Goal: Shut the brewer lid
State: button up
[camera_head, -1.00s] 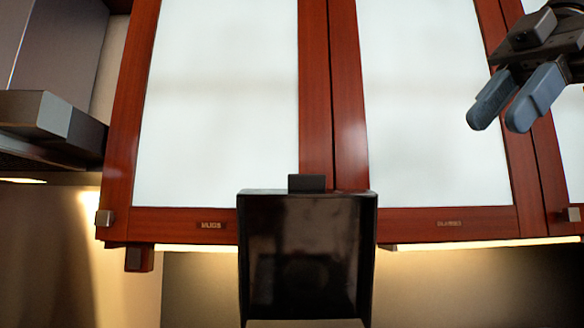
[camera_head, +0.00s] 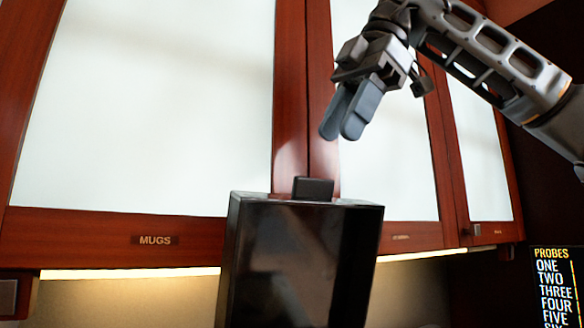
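The brewer lid (camera_head: 290,262) is a glossy black, shallow box shape, raised upright in the lower middle of the head view. A small black tab (camera_head: 313,188) sticks up from its top edge. The brewer body below is out of the frame. My gripper (camera_head: 340,134) is above the lid and slightly right of the tab, with its two grey fingers pointing down and left. It appears apart from the lid, with nothing seen in it. The fingers overlap in this view, so the gap between them is unclear.
Red-wood cabinets with white panels (camera_head: 150,110) fill the background, one labelled MUGS (camera_head: 155,240). A lit strip (camera_head: 130,272) runs beneath them. A dark board (camera_head: 555,290) with a list of words stands at lower right.

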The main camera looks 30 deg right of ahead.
jog(key=shift+p+x, duration=0.5)
jog(key=shift+x, duration=3.05)
grip_shut()
